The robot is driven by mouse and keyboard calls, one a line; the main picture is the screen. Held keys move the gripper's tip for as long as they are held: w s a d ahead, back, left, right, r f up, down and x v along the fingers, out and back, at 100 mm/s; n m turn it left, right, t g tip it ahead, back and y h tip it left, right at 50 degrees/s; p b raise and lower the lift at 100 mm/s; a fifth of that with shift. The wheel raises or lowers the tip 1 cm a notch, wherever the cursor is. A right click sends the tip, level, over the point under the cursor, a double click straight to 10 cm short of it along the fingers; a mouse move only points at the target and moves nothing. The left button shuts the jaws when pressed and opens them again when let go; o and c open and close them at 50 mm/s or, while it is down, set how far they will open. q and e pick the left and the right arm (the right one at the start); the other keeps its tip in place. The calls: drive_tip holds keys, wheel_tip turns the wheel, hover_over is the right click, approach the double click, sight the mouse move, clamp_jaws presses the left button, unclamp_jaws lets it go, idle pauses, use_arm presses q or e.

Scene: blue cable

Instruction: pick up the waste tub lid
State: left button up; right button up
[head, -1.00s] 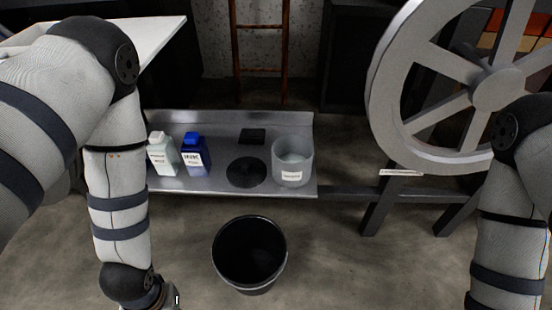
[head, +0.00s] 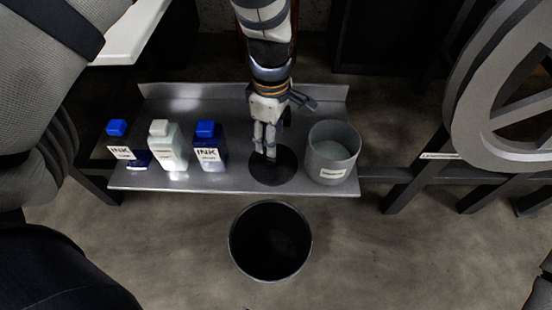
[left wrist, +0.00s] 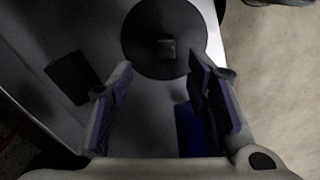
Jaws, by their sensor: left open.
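The lid is a flat black disc (head: 272,176) lying on the metal bench, between an ink bottle and a grey tub. In the left wrist view the disc (left wrist: 142,50) shows a small raised knob at its middle. My left gripper (head: 268,157) is over the disc, fingers pointing down, and hides part of it. The left wrist view shows its two fingers (left wrist: 162,75) apart, with nothing between them; the knob lies just beyond the fingertips. I cannot tell whether the fingers touch the disc. My right gripper is out of view.
The labelled grey tub (head: 333,152) stands close right of the disc. Ink bottles with blue caps (head: 210,148) and a white-capped bottle (head: 166,147) stand left. A black bucket (head: 235,252) is on the floor in front.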

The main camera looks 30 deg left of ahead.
sight(273, 161)
use_arm(q)
drive_tip(key=f, duration=0.7)
drive_tip(key=shift+s+d, duration=0.25)
drive_tip(key=shift+s, duration=0.1)
drive_tip(key=shift+r, duration=0.1)
drive_tip(key=shift+c, duration=0.2)
clamp_jaws()
